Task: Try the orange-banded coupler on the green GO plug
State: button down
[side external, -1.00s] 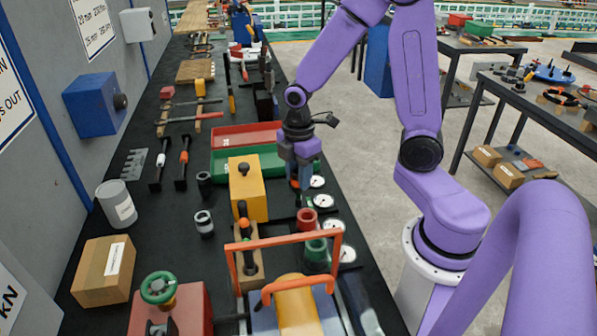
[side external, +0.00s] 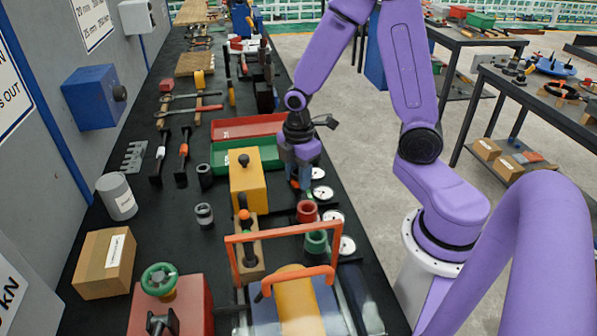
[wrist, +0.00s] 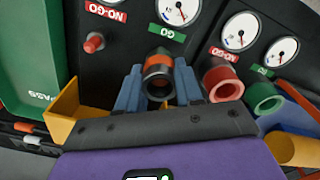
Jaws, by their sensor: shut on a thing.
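The orange-banded coupler (wrist: 158,76) is a dark tube with an orange band, its open end facing the wrist camera. My gripper (wrist: 158,92) is shut on it, a blue-grey finger on each side. In the side external view my gripper (side external: 298,180) points down at the gauge row, with the orange band (side external: 295,184) showing between the fingers. The green GO label (wrist: 166,34) lies just beyond the coupler in the wrist view. The green GO plug is not visible, perhaps hidden behind the coupler, so I cannot tell whether they touch.
A red NO-GO plug (wrist: 93,42) stands left of the coupler. A red ring (wrist: 222,82) and a green ring (wrist: 263,97) stand close on the right. Dial gauges (wrist: 240,31) line the panel. A green tray (side external: 232,158) and yellow block (side external: 248,185) are nearby.

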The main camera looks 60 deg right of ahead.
jog(key=shift+f, duration=1.3)
jog(key=c, duration=0.7)
grip_release()
jog(key=shift+o, duration=0.2)
notch_tip(320, 180, up, 17)
jog(key=shift+r, duration=0.2)
jog(key=s+a+f+m, duration=0.1)
jog(key=s+a+f, duration=0.1)
jog(key=s, duration=0.7)
jog(key=s+a+f+m, duration=0.1)
jog(key=s+a+f, duration=0.1)
jog(key=s+a, duration=0.3)
jog(key=s, duration=0.4)
jog(key=shift+f, duration=0.2)
